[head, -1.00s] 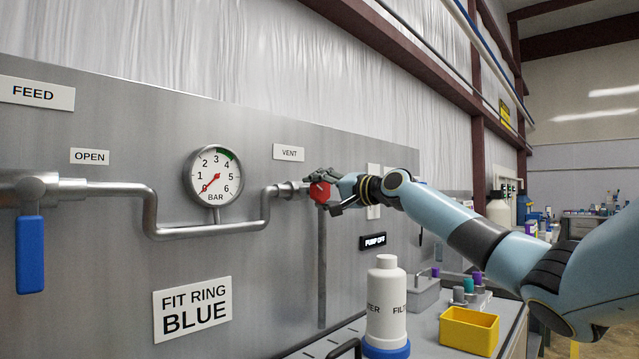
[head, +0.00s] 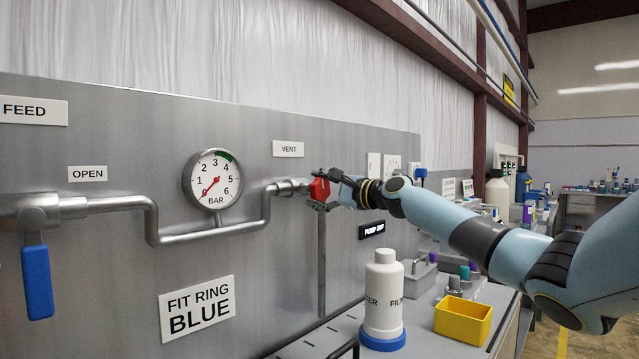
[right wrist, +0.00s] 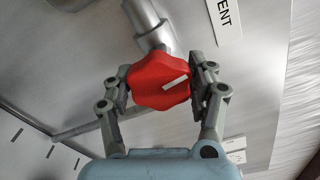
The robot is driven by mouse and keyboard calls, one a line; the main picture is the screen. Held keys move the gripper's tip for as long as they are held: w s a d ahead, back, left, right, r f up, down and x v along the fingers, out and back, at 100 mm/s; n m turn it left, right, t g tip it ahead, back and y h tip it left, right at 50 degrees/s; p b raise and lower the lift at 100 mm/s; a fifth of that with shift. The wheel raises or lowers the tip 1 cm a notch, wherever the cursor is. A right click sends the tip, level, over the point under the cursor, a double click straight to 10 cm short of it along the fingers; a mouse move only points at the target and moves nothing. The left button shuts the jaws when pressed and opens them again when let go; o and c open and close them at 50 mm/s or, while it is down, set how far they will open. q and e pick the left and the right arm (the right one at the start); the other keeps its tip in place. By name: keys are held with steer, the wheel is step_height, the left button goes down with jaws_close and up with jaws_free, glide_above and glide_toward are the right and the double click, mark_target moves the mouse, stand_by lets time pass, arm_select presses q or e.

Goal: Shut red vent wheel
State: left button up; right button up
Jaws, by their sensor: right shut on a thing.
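The red vent wheel (head: 319,190) sits at the end of the grey pipe under the VENT label (head: 289,149). My right gripper (head: 328,189) is at the wheel, its arm coming in from the right. In the right wrist view the lobed red wheel (right wrist: 160,81) with a white mark lies between the two fingers of my right gripper (right wrist: 160,88), which are shut on its sides. My left gripper does not show.
A pressure gauge (head: 213,180) reads near 0. A blue-handled feed valve (head: 37,282) hangs at the left by an OPEN label. Below stand a white filter bottle with a blue ring (head: 383,290) and a yellow bin (head: 463,318) on the bench.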

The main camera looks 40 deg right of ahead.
steer(key=shift+m+p, duration=0.45)
steer(key=shift+m, duration=0.35)
steer(key=shift+f, duration=0.1)
steer(key=o, duration=1.2)
steer(key=shift+d, duration=0.1)
steer(key=shift+s, duration=0.2)
steer(key=shift+s+d, duration=0.15)
steer(key=shift+s, duration=1.65)
steer(key=shift+s+d, duration=0.15)
steer(key=shift+s, duration=1.6)
